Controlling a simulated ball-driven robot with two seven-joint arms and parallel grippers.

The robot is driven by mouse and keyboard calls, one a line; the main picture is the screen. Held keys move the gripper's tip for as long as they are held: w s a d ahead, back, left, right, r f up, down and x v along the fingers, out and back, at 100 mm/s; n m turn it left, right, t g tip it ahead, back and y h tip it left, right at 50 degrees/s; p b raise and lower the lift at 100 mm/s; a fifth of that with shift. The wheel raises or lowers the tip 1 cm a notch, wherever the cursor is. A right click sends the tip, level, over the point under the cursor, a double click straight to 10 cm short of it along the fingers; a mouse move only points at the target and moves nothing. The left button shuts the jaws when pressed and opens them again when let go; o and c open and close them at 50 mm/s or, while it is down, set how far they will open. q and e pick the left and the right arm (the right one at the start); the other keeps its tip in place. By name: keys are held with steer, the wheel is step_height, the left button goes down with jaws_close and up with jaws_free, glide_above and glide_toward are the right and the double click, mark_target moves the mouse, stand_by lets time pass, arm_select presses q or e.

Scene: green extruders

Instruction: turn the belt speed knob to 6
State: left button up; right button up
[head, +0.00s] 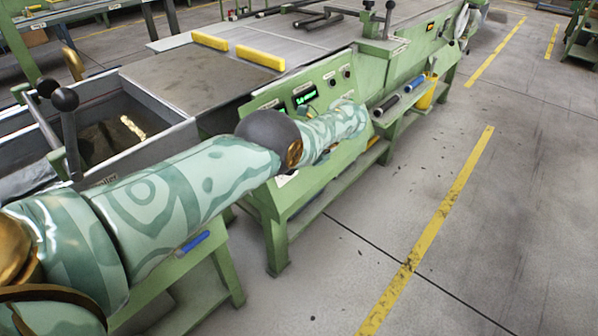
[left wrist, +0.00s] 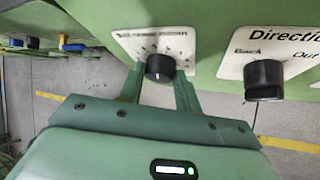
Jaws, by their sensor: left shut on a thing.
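In the left wrist view a black round knob (left wrist: 159,69) sits on a white dial plate (left wrist: 152,44) with tick marks and small blurred lettering. My left gripper (left wrist: 160,76) has its two green fingers on either side of this knob and is shut on it. A pale mark shows on the knob's near side, but the number it points to is not readable. My right gripper is in neither view.
A second black knob (left wrist: 264,79), on a plate reading "Direction", stands right of the held one. Lit green displays (head: 304,96) and small knobs (head: 346,72) are on the panel. A black-knobbed lever (head: 66,100) rises at left. The floor at right is open.

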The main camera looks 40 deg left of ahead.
arm_select(q)
steer(key=shift+d+f+m+g+b, duration=0.1)
steer(key=shift+f+m+g+b, duration=0.45)
steer(key=shift+b, duration=0.65)
steer(key=shift+w+r+m+y, duration=0.1)
steer(key=shift+r+m+y, duration=0.15)
steer(key=shift+y, duration=0.05)
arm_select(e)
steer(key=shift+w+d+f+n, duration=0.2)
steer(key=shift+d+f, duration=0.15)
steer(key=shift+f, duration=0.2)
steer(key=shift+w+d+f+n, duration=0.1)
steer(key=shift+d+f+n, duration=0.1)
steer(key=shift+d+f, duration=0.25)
arm_select(q)
steer(key=shift+r, duration=0.1)
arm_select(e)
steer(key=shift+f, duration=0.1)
arm_select(q)
steer(key=o, duration=1)
steer(key=shift+r, duration=0.1)
